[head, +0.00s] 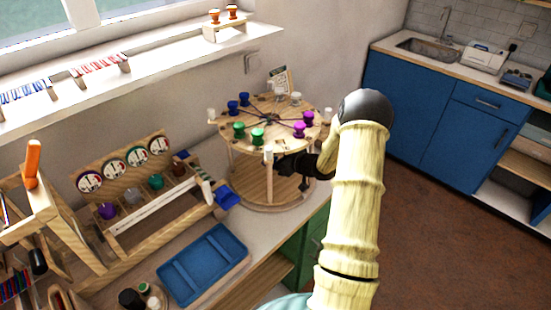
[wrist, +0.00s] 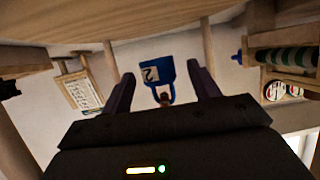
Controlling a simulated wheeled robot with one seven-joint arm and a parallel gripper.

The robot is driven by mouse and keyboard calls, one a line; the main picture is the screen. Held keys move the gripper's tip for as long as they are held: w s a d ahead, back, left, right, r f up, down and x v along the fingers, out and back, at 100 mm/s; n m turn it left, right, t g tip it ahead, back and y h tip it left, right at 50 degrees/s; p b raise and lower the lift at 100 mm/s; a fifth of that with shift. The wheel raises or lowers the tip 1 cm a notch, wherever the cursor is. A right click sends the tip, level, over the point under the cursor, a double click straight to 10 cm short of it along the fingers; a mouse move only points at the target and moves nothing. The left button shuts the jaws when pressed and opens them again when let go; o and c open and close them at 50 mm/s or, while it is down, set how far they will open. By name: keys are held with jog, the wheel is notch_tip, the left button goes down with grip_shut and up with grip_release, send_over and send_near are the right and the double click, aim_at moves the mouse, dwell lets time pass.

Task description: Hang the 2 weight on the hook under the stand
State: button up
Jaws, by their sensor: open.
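The wrist view appears upside down. In it a blue weight (wrist: 148,74) marked 2 shows between the two dark fingers of my gripper (wrist: 161,70). Its loop is at the lower end in that picture, and a small brownish hook (wrist: 164,99) shows at the loop. The weight looks hung there, though the exact contact is hard to tell. My gripper is open, with a gap between each finger and the weight. In the head view my gripper (head: 284,163) reaches under the round top of the wooden stand (head: 262,122); the weight is hidden there.
Stand posts and the round base (head: 268,190) surround my gripper closely. Green, blue and purple spools (head: 258,136) sit on the stand's top. A wooden rack with round dials (head: 135,178) and a blue tray (head: 203,262) stand to the left. A sink counter is at the back right.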

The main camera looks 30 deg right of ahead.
jog(key=b+v, duration=0.1)
jog(key=v, duration=1.6)
jog(key=shift+s+d, duration=0.1)
